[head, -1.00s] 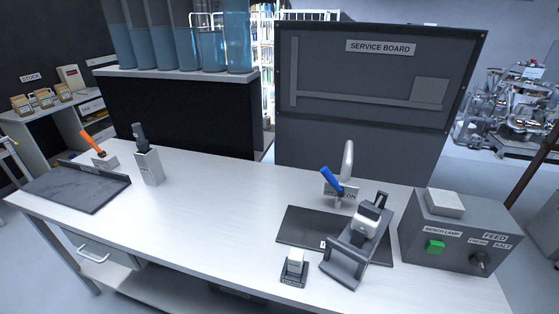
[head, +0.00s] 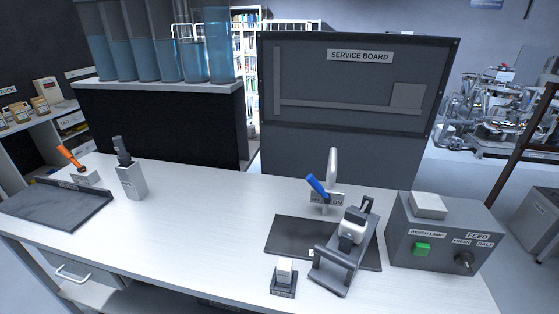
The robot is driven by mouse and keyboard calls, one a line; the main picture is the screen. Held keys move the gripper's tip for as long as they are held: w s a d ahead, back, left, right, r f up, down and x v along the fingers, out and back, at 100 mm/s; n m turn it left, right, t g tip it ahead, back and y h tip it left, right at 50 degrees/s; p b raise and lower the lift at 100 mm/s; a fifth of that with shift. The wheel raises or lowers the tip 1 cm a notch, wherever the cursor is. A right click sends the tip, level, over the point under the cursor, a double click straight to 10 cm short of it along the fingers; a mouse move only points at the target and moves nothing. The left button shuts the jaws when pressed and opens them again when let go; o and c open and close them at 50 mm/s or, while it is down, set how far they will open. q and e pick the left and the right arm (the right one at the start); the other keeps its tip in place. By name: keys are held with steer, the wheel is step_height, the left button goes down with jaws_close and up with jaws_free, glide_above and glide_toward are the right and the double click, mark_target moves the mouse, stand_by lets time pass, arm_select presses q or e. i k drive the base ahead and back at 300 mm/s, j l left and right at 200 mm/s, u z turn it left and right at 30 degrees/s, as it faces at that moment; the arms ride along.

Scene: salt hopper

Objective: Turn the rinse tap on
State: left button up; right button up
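The rinse tap (head: 332,170) stands toward the back of the white bench, right of centre. It has a pale curved spout and a blue lever (head: 317,187) that tilts up to the left. A small label plate at its base ends in "ON"; the rest of the plate is partly covered by the lever. A dark tray or mat (head: 287,236) lies in front of the tap. Neither of my grippers shows in the head view.
A dark stand with a pale piece (head: 351,233) sits on the mat's right part. A control box (head: 440,240) with a green button and knob is at right. A small block on a base (head: 284,276) stands in front. An orange-handled lever (head: 68,156) is far left. The bench middle is clear.

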mark_target(312, 181)
steer(key=j+z, duration=0.1)
steer(key=z, duration=0.15)
steer(key=j+z, duration=0.15)
steer(key=z, duration=0.15)
steer(key=i+j+z, duration=0.1)
steer(key=j+z, duration=0.25)
steer(key=j, duration=0.45)
steer(key=j+z, duration=0.4)
steer(key=j, duration=0.4)
steer(key=k+j+z, duration=0.2)
steer(key=j+z, duration=0.15)
steer(key=j, duration=0.45)
